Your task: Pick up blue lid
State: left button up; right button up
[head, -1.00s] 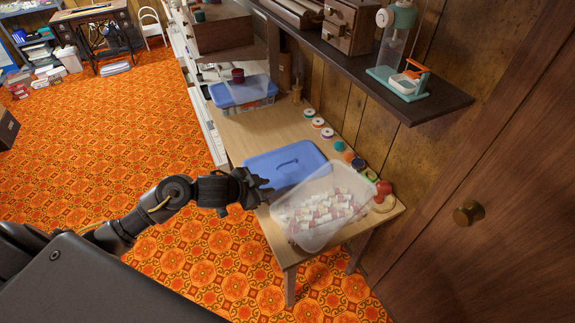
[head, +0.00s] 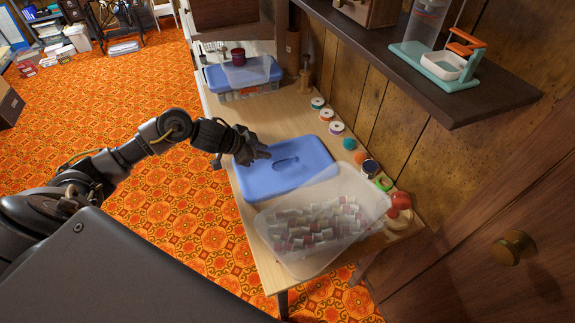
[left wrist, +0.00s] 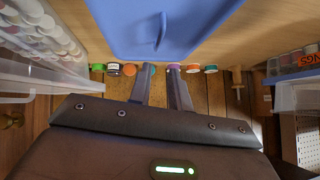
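The blue lid (head: 305,176) lies flat on the light wooden table, its raised handle facing up near the middle. In the left wrist view the lid (left wrist: 195,30) fills the top centre, with the handle ridge in line with the fingers. My left gripper (head: 262,153) is over the lid's far left part, above it and short of the handle. In the left wrist view its two fingers (left wrist: 161,72) are apart with nothing between them. My right gripper is in neither view.
A clear bin (head: 290,262) full of spools stands open close to the lid's near side. A blue-lidded box (head: 222,78) sits at the table's far end. Several thread spools (head: 336,128) line the wall side. A dark shelf (head: 440,92) overhangs at right.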

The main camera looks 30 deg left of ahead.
aim_at(284, 160)
pick_arm(q)
jog(key=x, duration=0.5)
jog(key=shift+w+d, duration=0.1)
jog(key=shift+f, duration=0.2)
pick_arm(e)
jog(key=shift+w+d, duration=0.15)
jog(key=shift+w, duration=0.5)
pick_arm(q)
jog(key=x, duration=0.5)
jog(key=shift+f, duration=0.1)
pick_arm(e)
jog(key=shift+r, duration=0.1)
pick_arm(q)
jog(key=shift+c, duration=0.2)
grip_shut()
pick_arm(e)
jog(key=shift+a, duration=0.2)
